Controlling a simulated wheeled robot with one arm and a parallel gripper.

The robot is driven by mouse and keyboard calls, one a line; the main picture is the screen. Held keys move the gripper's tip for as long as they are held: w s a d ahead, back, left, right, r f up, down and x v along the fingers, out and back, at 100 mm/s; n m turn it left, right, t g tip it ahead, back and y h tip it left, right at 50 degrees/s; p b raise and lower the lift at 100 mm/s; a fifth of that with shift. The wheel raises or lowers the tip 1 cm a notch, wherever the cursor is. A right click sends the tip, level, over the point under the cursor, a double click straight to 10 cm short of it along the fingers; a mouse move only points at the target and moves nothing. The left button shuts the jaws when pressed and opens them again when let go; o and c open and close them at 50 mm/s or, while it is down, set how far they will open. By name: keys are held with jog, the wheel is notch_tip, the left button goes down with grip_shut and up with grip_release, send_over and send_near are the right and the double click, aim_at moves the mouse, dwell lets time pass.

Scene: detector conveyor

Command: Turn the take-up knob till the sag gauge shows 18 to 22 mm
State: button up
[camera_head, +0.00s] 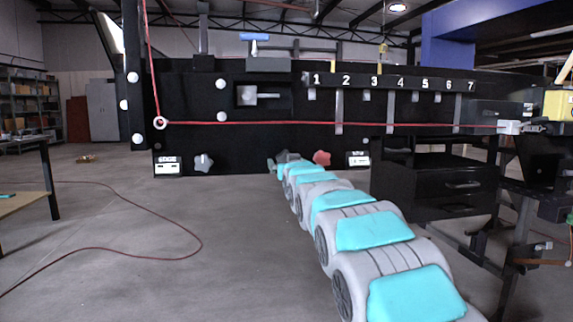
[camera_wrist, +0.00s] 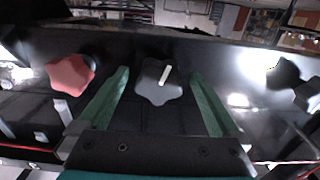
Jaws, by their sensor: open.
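In the wrist view, a grey star-shaped knob (camera_wrist: 157,84) with a white pointer mark sits between the two green fingers of my gripper (camera_wrist: 160,76). The fingers are open, with a visible gap on each side of the knob. A red star knob (camera_wrist: 70,74) is to its left and a darker knob (camera_wrist: 285,73) to its right. In the head view, my arm reaches to the black panel and mostly hides the middle knob. The red knob (camera_head: 321,158) shows right of my arm. A small white gauge (camera_head: 358,159) is further right; its reading is too small to tell.
Another grey star knob (camera_head: 203,163) is on the panel's left, beside a second white gauge (camera_head: 167,164). A red cord (camera_head: 330,124) runs across the panel above the knobs. A numbered strip (camera_head: 390,83) is higher up. A black drawer unit (camera_head: 440,186) stands at right.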

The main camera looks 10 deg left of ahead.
jog(key=shift+s, duration=0.1)
jog(key=v, duration=0.7)
jog(key=shift+s, duration=0.3)
jog(key=shift+d, duration=0.15)
jog(key=s+d+f+m+g+h, duration=0.1)
jog(key=s+d+f+g+h, duration=0.1)
jog(key=s+d+f+g, duration=0.55)
jog(key=s+d+f+m+g+h, duration=0.1)
jog(key=s+d+f+g+h, duration=0.1)
jog(key=s+d+f, duration=0.9)
jog(key=s+d+f+g, duration=0.1)
jog(key=s+f+g, duration=0.2)
jog(key=s, duration=0.9)
jog(key=s+d+f+g+p, duration=0.1)
jog(key=s+f+g, duration=0.2)
jog(key=s, duration=1)
jog(key=s+d+f+m+g+h, duration=0.1)
jog(key=s+f+g, duration=0.2)
jog(key=s+f, duration=0.5)
jog(key=s, duration=0.5)
jog(key=shift+d+f+g+p, duration=0.2)
jog(key=shift+f+g+p, duration=0.05)
jog(key=shift+g+p, duration=0.1)
jog(key=shift+w, duration=0.1)
